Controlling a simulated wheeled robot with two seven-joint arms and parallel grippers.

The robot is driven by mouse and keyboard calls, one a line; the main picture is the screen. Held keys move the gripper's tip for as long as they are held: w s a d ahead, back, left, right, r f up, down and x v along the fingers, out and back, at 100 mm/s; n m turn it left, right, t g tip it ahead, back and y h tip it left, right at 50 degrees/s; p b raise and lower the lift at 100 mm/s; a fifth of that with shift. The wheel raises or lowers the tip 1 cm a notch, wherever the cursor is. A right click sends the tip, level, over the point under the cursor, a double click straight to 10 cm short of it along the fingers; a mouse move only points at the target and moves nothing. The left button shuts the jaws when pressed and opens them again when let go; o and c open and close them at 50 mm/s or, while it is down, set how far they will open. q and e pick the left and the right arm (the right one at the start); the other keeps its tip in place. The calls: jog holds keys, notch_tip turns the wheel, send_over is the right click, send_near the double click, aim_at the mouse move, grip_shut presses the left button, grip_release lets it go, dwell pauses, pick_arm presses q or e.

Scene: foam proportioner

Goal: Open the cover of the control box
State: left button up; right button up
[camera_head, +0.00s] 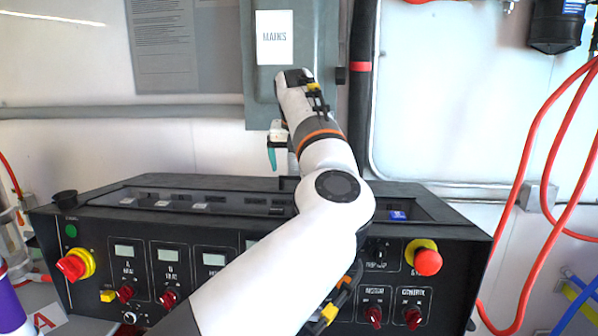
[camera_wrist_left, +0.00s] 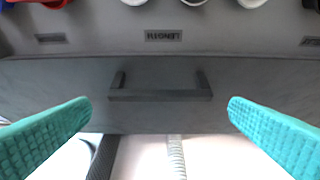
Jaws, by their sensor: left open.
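The control box (camera_head: 200,235) is a wide dark console with a sloped front of knobs and displays and a recessed, window-like top. Its cover appears to be that top part and looks shut. My left gripper (camera_head: 273,155) is above the box's back edge, one teal finger showing; my arm hides the other and part of the box. In the left wrist view a dark bar handle (camera_wrist_left: 160,96) is fixed to a dark grey face. My open left gripper (camera_wrist_left: 159,106) has a teal finger on each side of it, apart from it. My right gripper is out of view.
A grey MAINS box (camera_head: 274,38) is on the wall behind my left arm. A black vertical pipe (camera_head: 361,100) runs beside it. Red hoses (camera_head: 530,180) hang at the right. Red and yellow knobs (camera_head: 76,265) stick out of the console's front.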

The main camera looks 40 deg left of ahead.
pick_arm(q)
jog(key=b+v, duration=0.1)
jog(key=v, duration=0.9)
jog(key=shift+s, duration=0.1)
